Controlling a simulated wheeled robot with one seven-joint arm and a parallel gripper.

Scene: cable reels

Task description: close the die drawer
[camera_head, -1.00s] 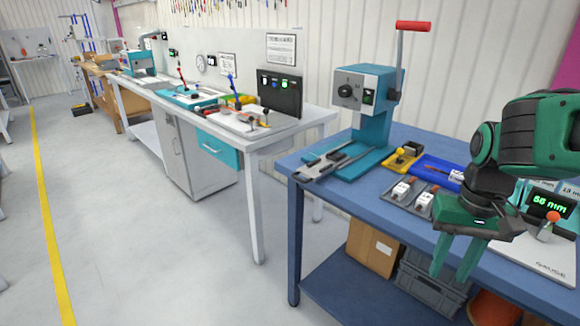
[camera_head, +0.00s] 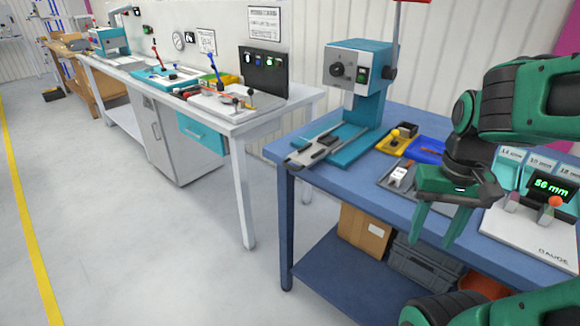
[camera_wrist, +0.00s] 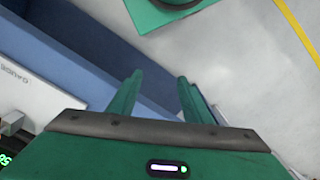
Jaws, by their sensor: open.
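A teal drawer front (camera_head: 201,134) with a pale handle shows under the white bench (camera_head: 240,126), left of centre in the head view. I cannot tell from here how far it stands out, and no label on it is readable. My gripper (camera_head: 438,225) is at the right, in front of the blue bench and far from this drawer. Its two green fingers point down, apart, with nothing between them. In the wrist view my gripper (camera_wrist: 158,78) is open and empty, with the blue bench edge and grey floor beyond. The drawer is not in the wrist view.
The blue bench (camera_head: 335,185) carries a teal press (camera_head: 357,85), yellow and blue trays, and a gauge (camera_head: 530,235) reading 56 mm. A carton (camera_head: 363,232) and grey crate (camera_head: 422,265) stand below. The grey floor (camera_head: 120,240) on the left is clear.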

